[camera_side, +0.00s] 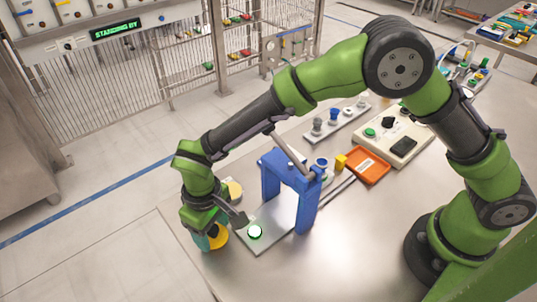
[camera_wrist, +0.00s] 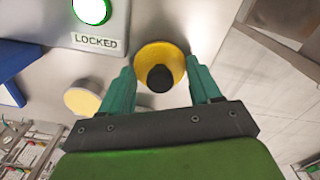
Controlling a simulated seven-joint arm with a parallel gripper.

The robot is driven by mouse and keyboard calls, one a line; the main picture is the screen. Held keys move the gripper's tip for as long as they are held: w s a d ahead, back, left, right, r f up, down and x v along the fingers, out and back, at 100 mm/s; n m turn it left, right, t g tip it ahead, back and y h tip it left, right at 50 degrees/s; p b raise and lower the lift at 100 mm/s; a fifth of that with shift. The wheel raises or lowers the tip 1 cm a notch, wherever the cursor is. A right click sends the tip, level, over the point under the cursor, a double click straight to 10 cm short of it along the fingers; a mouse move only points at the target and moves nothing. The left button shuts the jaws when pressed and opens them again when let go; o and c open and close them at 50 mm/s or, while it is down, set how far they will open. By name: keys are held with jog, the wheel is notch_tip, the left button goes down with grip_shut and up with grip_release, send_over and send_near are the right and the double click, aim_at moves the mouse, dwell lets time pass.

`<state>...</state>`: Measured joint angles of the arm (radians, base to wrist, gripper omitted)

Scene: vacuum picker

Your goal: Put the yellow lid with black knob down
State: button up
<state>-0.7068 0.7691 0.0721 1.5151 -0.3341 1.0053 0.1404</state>
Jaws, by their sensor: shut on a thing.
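The yellow lid (camera_wrist: 146,55) with its black knob (camera_wrist: 160,78) sits between the teal fingers of my gripper (camera_wrist: 160,68) in the wrist view. My gripper is shut on the lid's sides, with the knob toward the camera. In the side view the lid (camera_side: 219,238) shows partly behind my gripper (camera_side: 208,240), at the table's near left edge. I cannot tell whether the lid touches the surface below it.
A grey plate with a lit white-green button (camera_side: 255,232) and a LOCKED label (camera_wrist: 95,41) lies beside the lid. An orange tray (camera_side: 367,166) is farther right.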

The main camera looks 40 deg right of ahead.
jog(key=shift+f, duration=0.2)
jog(key=o, duration=1)
jog(key=shift+o, duration=0.2)
notch_tip(320, 180, up, 12)
jog(key=shift+r, duration=0.15)
